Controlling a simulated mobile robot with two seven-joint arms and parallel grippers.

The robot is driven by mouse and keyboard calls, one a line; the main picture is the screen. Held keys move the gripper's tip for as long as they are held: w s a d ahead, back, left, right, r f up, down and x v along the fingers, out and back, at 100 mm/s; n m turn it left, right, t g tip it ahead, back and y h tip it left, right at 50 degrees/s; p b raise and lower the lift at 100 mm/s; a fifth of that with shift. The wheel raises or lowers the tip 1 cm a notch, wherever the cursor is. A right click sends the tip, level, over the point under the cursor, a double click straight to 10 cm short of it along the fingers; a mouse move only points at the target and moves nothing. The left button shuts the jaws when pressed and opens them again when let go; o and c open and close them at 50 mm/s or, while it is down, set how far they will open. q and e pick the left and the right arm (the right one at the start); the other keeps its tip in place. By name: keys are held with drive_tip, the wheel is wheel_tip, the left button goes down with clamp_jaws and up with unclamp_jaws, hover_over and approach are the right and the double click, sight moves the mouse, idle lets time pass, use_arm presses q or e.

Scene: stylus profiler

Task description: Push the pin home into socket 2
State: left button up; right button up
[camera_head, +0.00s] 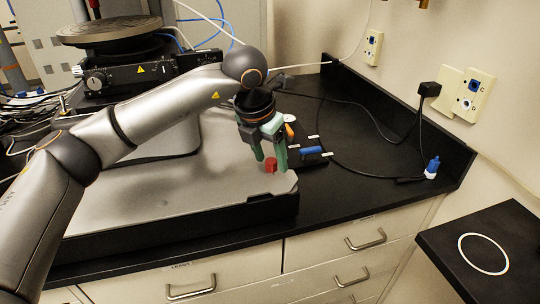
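My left gripper (270,162) points down over the right end of the grey plate, its two green fingers apart. A small red piece (271,166) shows between the fingertips; I cannot tell whether they touch it or whether it is the pin. Just right of the gripper, a blue bar (311,150) lies on a dark area of the bench with several small white labels (309,164) around it. An orange piece (289,131) is partly hidden behind the gripper. I cannot make out socket 2 or its number. My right gripper is not in view.
The grey plate (180,190) ends at a raised edge over the black bench (370,190). A profiler stage (110,32) stands at the back left. Black cables loop across the bench at right, near a blue-and-white bottle (432,167). A dark side table (490,235) bears a white ring.

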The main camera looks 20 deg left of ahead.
sight(270, 161)
use_arm(q)
drive_tip(key=shift+c, duration=0.4)
drive_tip(key=shift+r, duration=0.1)
drive_tip(key=shift+r+p, duration=2.3)
drive_tip(key=shift+r, duration=1.2)
